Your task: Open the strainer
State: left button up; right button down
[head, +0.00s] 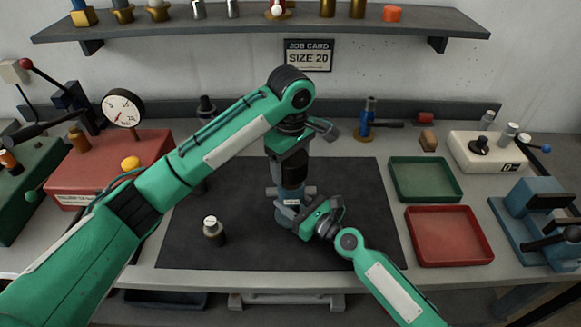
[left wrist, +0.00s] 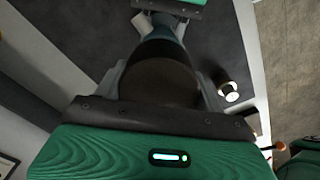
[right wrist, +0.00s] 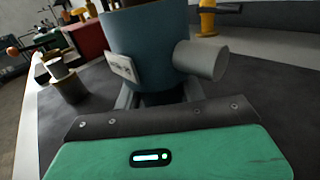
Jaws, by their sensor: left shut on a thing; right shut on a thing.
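The strainer stands upright on the dark mat near its middle. Its blue-grey body (head: 287,212) carries a small white label and side stubs, and its dark cap (head: 293,174) is on top. My left gripper (head: 292,158) comes down from above, shut on the cap; the left wrist view shows the dark cap (left wrist: 160,78) between its fingers. My right gripper (head: 300,222) is low at the front right, shut on the strainer's body, whose blue barrel (right wrist: 150,45) and grey stub fill the right wrist view. The fingertips are partly hidden in both wrist views.
A small brass-and-dark jar with a white top (head: 213,229) stands on the mat (head: 250,255) to the left. Green (head: 425,172) and red (head: 448,222) trays lie right. A red gauge block (head: 85,175) is left, a blue vise-like fixture (head: 535,205) far right. The front mat is clear.

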pick_arm(q)
jog(key=shift+r, duration=1.3)
pick_arm(e)
jog(key=shift+r, duration=0.15)
jog(key=c, duration=0.7)
grip_release()
jog(key=shift+c, duration=0.2)
jog(key=shift+s, duration=0.1)
